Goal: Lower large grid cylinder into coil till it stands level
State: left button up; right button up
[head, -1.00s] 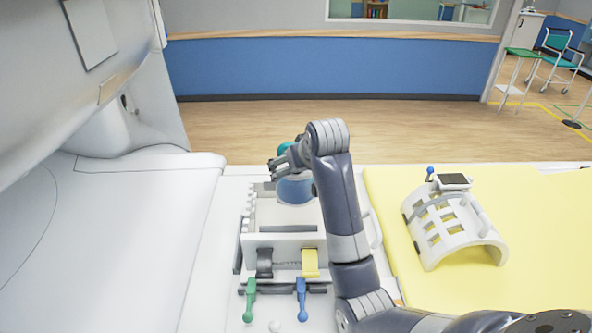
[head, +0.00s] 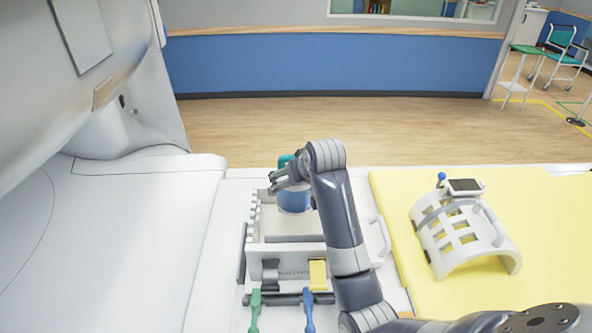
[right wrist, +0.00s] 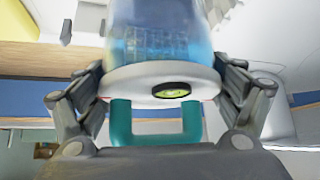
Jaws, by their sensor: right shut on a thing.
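The large grid cylinder (head: 294,199) is blue and see-through, with a grid inside, a white end cap (right wrist: 125,84), a teal handle (right wrist: 119,122) and a green bubble level (right wrist: 171,90). My right gripper (head: 287,179) is shut on it at the handle end; its fingers flank the cap in the right wrist view (right wrist: 165,95). The cylinder is over or partly inside the white notched coil base (head: 290,248). Its lower end is hidden, so I cannot tell whether it touches. The bubble's centring is too blurred to read. My left gripper is not in view.
A white arched lattice piece (head: 462,238) lies on the yellow pad (head: 400,200) at right. The large white machine (head: 90,70) fills the left.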

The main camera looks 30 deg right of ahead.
notch_tip(320, 180, down, 2)
jog(key=shift+f, duration=0.15)
notch_tip(320, 180, down, 5)
jog(key=shift+f, duration=0.1)
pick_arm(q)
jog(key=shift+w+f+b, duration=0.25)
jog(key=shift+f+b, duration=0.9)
pick_arm(e)
jog(key=shift+f, duration=2.8)
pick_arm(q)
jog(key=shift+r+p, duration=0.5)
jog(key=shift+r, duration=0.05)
pick_arm(e)
jog(key=shift+s, duration=0.1)
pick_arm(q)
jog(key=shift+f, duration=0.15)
pick_arm(e)
jog(key=shift+f, duration=0.45)
jog(key=o, duration=1.9)
jog(key=shift+a, duration=0.1)
jog(key=shift+s, duration=0.15)
